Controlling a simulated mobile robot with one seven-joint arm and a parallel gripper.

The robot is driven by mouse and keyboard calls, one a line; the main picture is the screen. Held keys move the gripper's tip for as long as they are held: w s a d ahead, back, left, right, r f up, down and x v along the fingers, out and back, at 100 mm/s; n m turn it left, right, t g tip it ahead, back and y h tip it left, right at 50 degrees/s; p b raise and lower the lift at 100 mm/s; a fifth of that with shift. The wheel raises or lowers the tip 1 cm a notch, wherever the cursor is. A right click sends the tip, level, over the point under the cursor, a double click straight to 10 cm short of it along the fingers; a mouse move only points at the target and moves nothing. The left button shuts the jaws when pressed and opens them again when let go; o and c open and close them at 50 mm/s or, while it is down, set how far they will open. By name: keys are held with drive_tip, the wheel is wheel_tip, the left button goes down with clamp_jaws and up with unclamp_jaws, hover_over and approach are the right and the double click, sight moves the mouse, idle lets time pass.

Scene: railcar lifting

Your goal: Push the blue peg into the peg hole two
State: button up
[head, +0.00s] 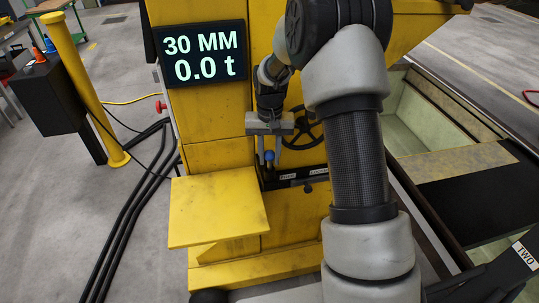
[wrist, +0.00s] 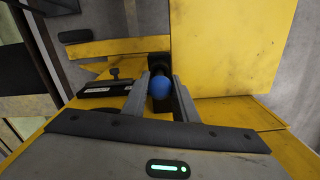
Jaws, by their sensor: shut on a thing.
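The blue peg shows only as a round blue head (head: 269,155) in the head view and as a blue ball (wrist: 160,88) in the wrist view. It sits at the dark slotted bar on the front of the yellow machine. My gripper (head: 270,161) is shut on it, with one finger on each side in the wrist view (wrist: 161,92). The peg's shaft below the head is hidden. A plate marked TWO (head: 525,254) stands at the lower right edge of the head view. I cannot make out peg hole two itself.
The yellow machine carries a display (head: 200,55) reading 30 MM and 0.0 t. A dark handwheel (head: 303,128) and a labelled bar (head: 302,181) with a black knob (head: 308,188) are close to my gripper. A yellow shelf (head: 217,210) juts out at the left. Cables lie on the floor.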

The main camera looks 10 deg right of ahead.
drive_tip(key=shift+f+b, duration=0.7)
drive_tip(key=shift+f, duration=0.4)
drive_tip(key=o, duration=1.2)
drive_tip(key=shift+c, duration=0.2)
drive_tip(key=shift+r, duration=0.1)
wheel_tip(320, 180, up, 17)
drive_tip(key=shift+r, duration=0.15)
